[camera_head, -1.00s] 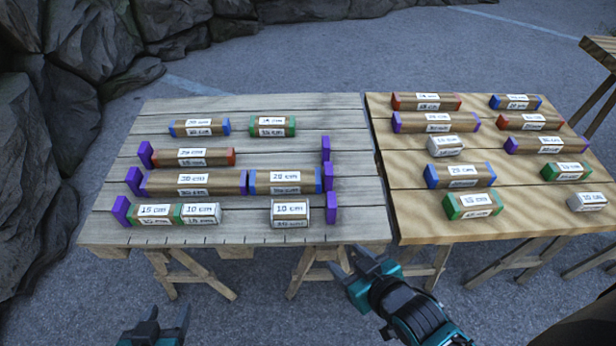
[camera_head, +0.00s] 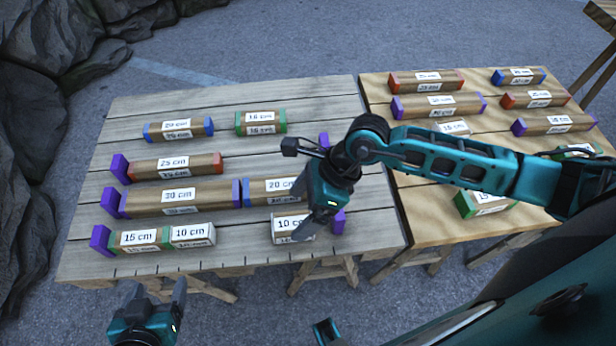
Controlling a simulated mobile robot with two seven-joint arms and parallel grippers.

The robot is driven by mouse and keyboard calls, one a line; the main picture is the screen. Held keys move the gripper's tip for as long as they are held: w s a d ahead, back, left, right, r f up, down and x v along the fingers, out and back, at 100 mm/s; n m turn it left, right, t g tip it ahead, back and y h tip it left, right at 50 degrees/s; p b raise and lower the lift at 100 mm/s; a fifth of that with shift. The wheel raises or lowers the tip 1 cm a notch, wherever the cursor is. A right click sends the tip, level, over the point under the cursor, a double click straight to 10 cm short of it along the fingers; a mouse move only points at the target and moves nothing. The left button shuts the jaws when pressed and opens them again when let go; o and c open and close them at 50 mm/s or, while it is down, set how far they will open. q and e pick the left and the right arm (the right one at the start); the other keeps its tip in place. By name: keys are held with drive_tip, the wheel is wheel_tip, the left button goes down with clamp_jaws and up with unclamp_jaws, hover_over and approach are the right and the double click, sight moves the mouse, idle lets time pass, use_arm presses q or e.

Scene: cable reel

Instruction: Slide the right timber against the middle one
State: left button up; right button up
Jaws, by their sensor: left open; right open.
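The front row on the left, grey table holds a green-ended 15 cm timber (camera_head: 138,238) at left and a white-ended 10 cm middle timber (camera_head: 192,234) touching it. The right timber (camera_head: 287,224), also labelled 10 cm, lies apart to the right, with a clear gap between it and the middle one. My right gripper (camera_head: 318,218) is open, pointing down at the right timber's right part and partly hiding it. I cannot tell whether it touches the timber. My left gripper (camera_head: 158,292) is open and empty in front of the table's front edge.
A purple stop (camera_head: 101,240) stands at the front row's left end. Another purple stop (camera_head: 339,222) is partly hidden behind my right gripper. The 30 cm timber (camera_head: 180,196) and a blue-ended timber (camera_head: 266,190) lie behind. The yellowish table (camera_head: 430,215) at right bears more timbers.

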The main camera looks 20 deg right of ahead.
sight(294, 223)
use_arm(q)
drive_tip(key=shift+w, duration=0.35)
use_arm(e)
drive_tip(key=d, duration=0.1)
drive_tip(key=w+d+h, duration=0.1)
drive_tip(key=d+n+h, duration=0.1)
drive_tip(key=shift+w+d+f, duration=0.3)
drive_tip(key=shift+w+f, duration=0.05)
drive_tip(key=shift+w, duration=0.05)
drive_tip(key=b+x, duration=0.1)
drive_tip(key=x, duration=1)
drive_tip(key=shift+w+f+b, duration=0.1)
drive_tip(key=shift+w+b, duration=0.15)
drive_tip(key=shift+b, duration=0.1)
drive_tip(key=shift+a+f, duration=0.2)
drive_tip(key=shift+f, duration=0.2)
drive_tip(key=shift+w+a+f, duration=0.1)
drive_tip(key=shift+a+f, duration=0.05)
drive_tip(key=shift+f, duration=0.25)
use_arm(q)
drive_tip(key=shift+d+f, duration=0.25)
drive_tip(key=shift+f, duration=0.6)
use_arm(e)
drive_tip(key=shift+c, duration=0.2)
